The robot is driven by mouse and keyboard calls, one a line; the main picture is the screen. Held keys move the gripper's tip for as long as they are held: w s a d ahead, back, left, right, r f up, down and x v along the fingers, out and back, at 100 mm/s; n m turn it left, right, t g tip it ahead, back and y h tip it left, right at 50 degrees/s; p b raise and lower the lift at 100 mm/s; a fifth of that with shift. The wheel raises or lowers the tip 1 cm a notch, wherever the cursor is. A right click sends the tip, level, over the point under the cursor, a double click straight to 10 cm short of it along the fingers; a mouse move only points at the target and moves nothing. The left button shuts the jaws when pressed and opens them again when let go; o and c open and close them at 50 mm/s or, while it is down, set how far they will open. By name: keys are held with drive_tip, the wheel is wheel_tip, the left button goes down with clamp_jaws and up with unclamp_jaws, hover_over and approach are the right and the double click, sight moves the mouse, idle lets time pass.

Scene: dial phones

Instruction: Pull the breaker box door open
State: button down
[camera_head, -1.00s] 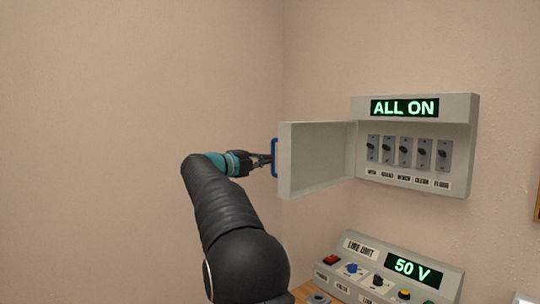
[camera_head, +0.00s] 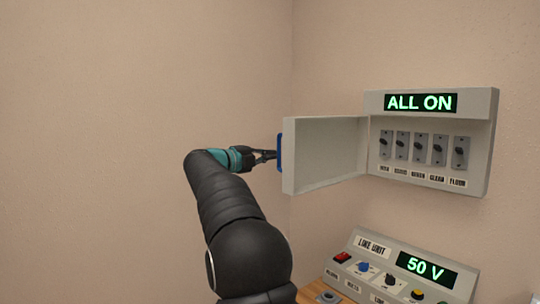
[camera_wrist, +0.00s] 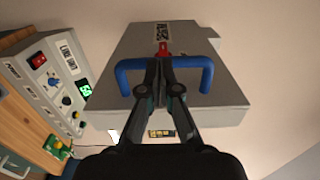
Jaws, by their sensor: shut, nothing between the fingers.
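The breaker box (camera_head: 488,145) on the wall shows its inside, a row of several switches under an "ALL ON" display. Its grey door (camera_head: 325,155) stands swung out to the left, hinged at the box's left side. The blue handle (camera_head: 280,152) is at the door's free edge. My gripper (camera_head: 272,155) reaches it from the left. In the wrist view, the blue handle (camera_wrist: 133,68) spans the door's face (camera_wrist: 105,110), and my gripper (camera_wrist: 162,65) has its fingers together across the bar's middle. The fingers hold nothing; I cannot tell whether they touch the bar.
The wall left of the door is bare.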

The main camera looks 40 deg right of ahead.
drive_tip(key=w+a, duration=0.3)
drive_tip(key=a, duration=0.6)
drive_tip(key=w+a+f+n+t+y, duration=0.4)
drive_tip(key=w+a+n+t+y, duration=0.4)
drive_tip(key=w+n+t, duration=0.65)
drive_tip(key=s+a+f+n+y, duration=0.3)
drive_tip(key=a+f+n+y, duration=0.15)
drive_tip(key=a+n, duration=0.2)
drive_tip(key=s+a+f+n+y, duration=0.4)
drive_tip(key=a+n+y, duration=0.1)
drive_tip(key=a, duration=0.2)
drive_tip(key=s+a+f+n+g+y, duration=0.1)
drive_tip(key=s+a+f+n+g, duration=0.2)
drive_tip(key=s, duration=0.5)
drive_tip(key=s+a+f+n+g+y, duration=0.1)
drive_tip(key=s+f+g, duration=0.2)
drive_tip(key=s+f, duration=0.3)
drive_tip(key=s+a+f+n+g+y, duration=0.1)
drive_tip(key=s+a+f+n+g, duration=0.25)
drive_tip(key=s, duration=0.55)
drive_tip(key=s+d+f+n+h, duration=0.1)
drive_tip(key=s, duration=1)
drive_tip(key=s+d+f+n+h, duration=0.1)
drive_tip(key=s+d+f, duration=0.1)
drive_tip(key=s, duration=1)
drive_tip(key=shift+s+f+g+p, duration=0.2)
drive_tip(key=shift+s+g+p, duration=0.1)
drive_tip(key=shift+p, duration=0.15)
